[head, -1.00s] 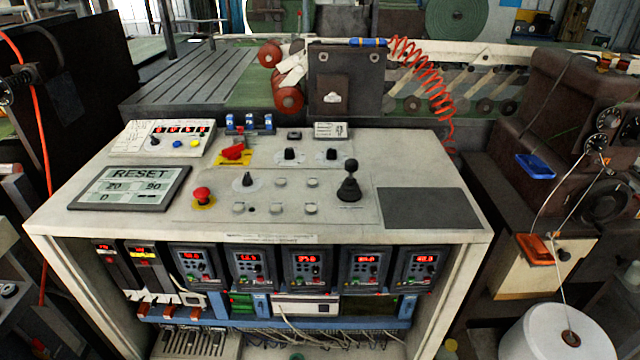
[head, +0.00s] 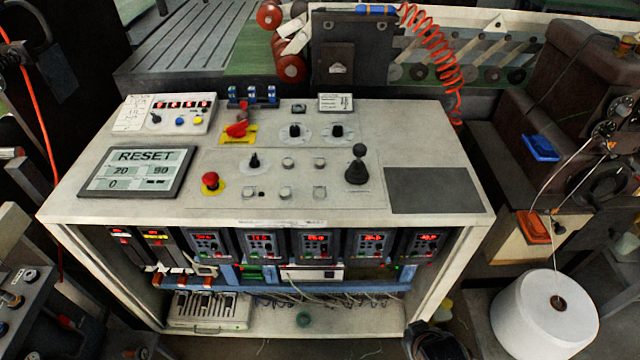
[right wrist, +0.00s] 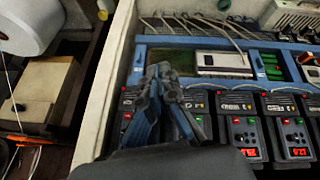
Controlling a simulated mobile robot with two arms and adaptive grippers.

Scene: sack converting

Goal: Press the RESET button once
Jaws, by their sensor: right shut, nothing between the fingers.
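A grey-framed panel (head: 138,171) with the word RESET and the figures 20, 90 and 0 lies on the left part of the console top (head: 360,120). I cannot tell from the lettering whether it is a screen or a button. A red mushroom knob (head: 210,181) on a yellow disc sits just right of it. My right gripper (head: 432,336) is a dark shape at the bottom edge of the head view, low in front of the console and far from the panel. In the right wrist view its fingers (right wrist: 163,78) are together and empty, before the instrument shelf. My left gripper is not in view.
Several controllers with red digits (head: 315,245) fill the console's front shelf. A black joystick (head: 357,165) and a red switch (head: 237,130) stand up from the top. A white thread spool (head: 545,315) stands at right. The dark grey pad (head: 433,190) is bare.

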